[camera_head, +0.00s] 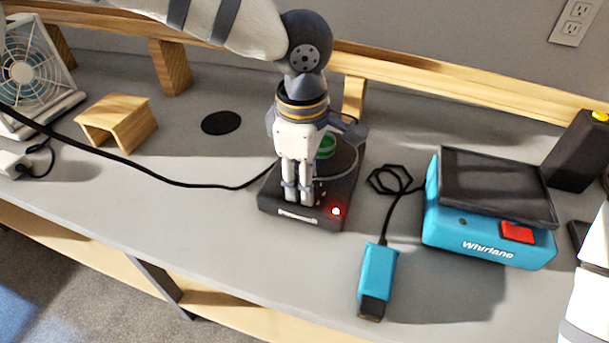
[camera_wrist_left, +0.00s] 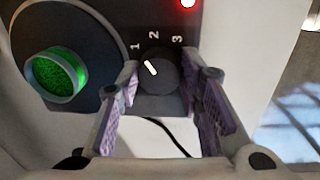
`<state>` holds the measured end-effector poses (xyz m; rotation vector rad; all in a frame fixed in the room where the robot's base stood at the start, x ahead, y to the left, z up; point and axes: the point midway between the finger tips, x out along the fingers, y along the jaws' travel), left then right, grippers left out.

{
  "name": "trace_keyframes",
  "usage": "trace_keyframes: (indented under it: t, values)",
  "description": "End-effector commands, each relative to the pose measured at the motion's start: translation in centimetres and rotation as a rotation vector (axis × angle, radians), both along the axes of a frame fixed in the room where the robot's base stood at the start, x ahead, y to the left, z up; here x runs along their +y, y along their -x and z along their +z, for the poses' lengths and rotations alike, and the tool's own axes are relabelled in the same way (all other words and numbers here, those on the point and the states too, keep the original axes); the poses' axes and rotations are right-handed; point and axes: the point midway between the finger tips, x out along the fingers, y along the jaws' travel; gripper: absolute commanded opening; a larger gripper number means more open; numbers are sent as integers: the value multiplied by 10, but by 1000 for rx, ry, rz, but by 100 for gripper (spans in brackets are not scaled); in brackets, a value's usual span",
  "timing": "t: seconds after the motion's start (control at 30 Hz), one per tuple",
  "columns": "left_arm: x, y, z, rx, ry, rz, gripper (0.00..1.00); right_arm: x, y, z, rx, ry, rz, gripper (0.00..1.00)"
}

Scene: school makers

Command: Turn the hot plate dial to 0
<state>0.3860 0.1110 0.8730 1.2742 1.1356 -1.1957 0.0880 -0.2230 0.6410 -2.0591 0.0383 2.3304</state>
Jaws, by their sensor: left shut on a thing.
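The black hot plate (camera_head: 325,216) stands near the middle of the bench, its red light (camera_head: 336,211) lit at the front. My left gripper (camera_head: 297,197) points down at its front, with its fingers hiding the dial in the head view. In the left wrist view the round black dial (camera_wrist_left: 165,75) sits between the fingers of my left gripper (camera_wrist_left: 165,88), which is shut on it. Its white mark leans toward the printed 1; 2 and 3 also show. No 0 is visible there. My right gripper is out of view.
A green-filled vessel (camera_wrist_left: 55,75) stands on the heating plate behind the dial. A blue handheld device (camera_head: 377,275) and a blue Whirlane machine (camera_head: 485,243) are to the right. A black cord (camera_head: 170,180) runs left. A wooden stand (camera_head: 118,120) and fan (camera_head: 35,75) are at left.

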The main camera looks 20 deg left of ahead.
Motion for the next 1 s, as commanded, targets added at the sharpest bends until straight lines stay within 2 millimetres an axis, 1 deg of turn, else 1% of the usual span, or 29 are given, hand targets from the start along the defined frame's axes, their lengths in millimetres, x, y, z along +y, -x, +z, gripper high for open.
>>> trace_keyframes:
  t: [0.6,0.8,1.0]
  values:
    - [-1,0,0,0,-1,578,5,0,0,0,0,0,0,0]
    - [-1,-1,0,0,-1,746,5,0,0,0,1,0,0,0]
    - [-1,0,-1,1,-2,875,5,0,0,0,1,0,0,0]
